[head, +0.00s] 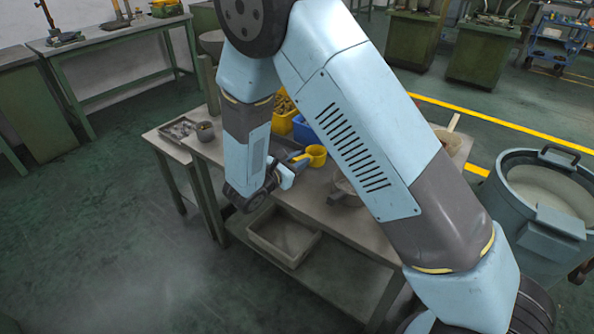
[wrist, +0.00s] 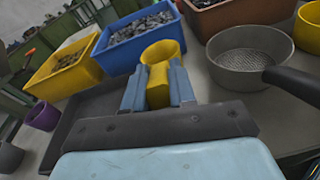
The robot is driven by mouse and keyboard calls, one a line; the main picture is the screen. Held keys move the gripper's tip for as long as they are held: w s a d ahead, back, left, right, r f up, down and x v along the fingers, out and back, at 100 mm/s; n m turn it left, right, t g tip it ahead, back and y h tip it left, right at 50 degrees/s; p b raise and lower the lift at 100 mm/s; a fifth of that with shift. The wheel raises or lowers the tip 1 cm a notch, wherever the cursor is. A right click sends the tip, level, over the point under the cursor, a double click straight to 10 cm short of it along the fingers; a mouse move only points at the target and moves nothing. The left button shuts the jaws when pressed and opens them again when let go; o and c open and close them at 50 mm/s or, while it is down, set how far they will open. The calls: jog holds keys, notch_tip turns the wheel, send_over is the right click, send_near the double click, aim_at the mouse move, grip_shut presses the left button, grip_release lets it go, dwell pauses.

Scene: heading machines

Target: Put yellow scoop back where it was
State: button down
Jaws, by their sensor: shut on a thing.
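The yellow scoop (head: 316,155) shows in the head view at the end of my arm, above the workbench. In the wrist view the scoop (wrist: 160,52) has its round cup pointing away from me and its handle between my fingers. My gripper (wrist: 158,85) is shut on the handle. In the head view my gripper (head: 293,161) is small and partly hidden by my own wrist. The cup is in front of the blue bin (wrist: 138,37); I cannot tell how high it is above the bench.
A yellow bin (wrist: 65,68) stands left of the blue bin, and a brown bin (wrist: 235,12) stands behind. A metal sieve (wrist: 250,58) with a dark handle is at right. A grey tray (head: 283,237) is on the lower shelf. A large drum (head: 545,195) stands right.

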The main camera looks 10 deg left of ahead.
aim_at(310, 165)
jog(key=shift+w+d+f, duration=0.3)
jog(key=shift+w+f, duration=0.4)
jog(key=shift+f, duration=1.8)
jog(key=c, duration=0.9)
grip_release()
jog(key=shift+f, duration=0.1)
jog(key=shift+s+a, duration=0.1)
jog(key=v, duration=1.1)
jog(key=shift+s+a+r, duration=0.15)
jog(key=shift+s+r, duration=0.1)
jog(key=shift+s, duration=0.1)
